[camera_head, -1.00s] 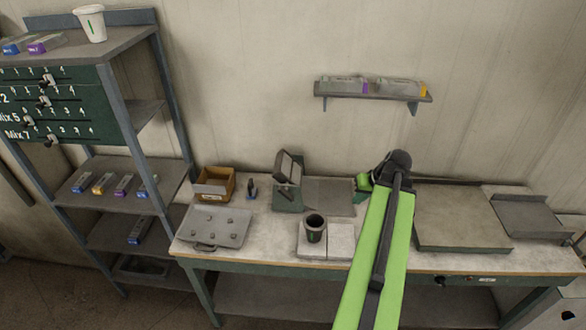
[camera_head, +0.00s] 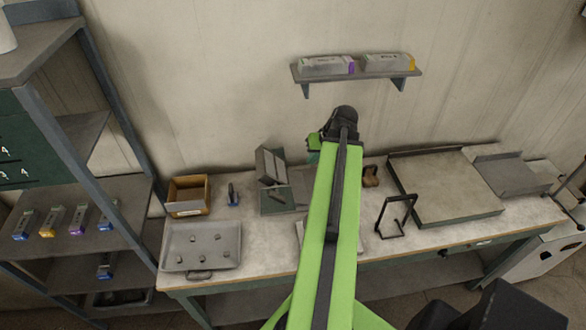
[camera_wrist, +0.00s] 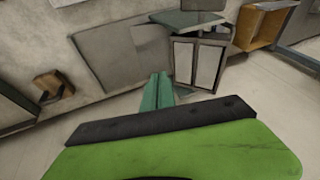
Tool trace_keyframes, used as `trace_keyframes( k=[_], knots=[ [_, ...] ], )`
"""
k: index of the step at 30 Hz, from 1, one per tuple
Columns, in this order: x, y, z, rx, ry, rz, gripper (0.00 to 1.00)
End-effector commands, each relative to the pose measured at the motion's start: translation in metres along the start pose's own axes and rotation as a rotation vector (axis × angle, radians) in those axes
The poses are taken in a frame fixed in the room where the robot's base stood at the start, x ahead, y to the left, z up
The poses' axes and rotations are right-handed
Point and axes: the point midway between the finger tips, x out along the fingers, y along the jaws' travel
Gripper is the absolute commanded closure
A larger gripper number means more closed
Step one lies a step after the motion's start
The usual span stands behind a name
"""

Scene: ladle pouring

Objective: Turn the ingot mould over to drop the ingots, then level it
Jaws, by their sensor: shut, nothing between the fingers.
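The ingot mould (camera_head: 270,165) appears to be the grey two-part block on a green stand (camera_head: 277,201) at the back of the bench. It sits tilted, and its two pale panels show in the wrist view (camera_wrist: 206,64). I cannot tell whether ingots are inside. My gripper (camera_head: 313,157) is just right of the mould and apart from it, partly hidden by my arm. In the wrist view its teal fingers (camera_wrist: 158,90) are together and empty, pointing toward the mould's side.
A grey tray (camera_head: 233,250) with several small lumps lies at the bench's left front. A black frame (camera_head: 384,215) and a large flat slab (camera_head: 450,195) are to the right. A wall shelf (camera_head: 357,74) hangs above.

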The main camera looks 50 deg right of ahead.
Motion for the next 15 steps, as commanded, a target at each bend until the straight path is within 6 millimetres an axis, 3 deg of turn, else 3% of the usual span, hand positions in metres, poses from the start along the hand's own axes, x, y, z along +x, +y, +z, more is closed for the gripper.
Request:
trace_keyframes(
  k=[9, 15],
  knots=[
    [0.077, -0.006, 0.003, -0.015, -0.005, -0.005, 1.00],
    [0.114, -0.016, 0.005, -0.019, -0.006, -0.007, 1.00]
  ],
)
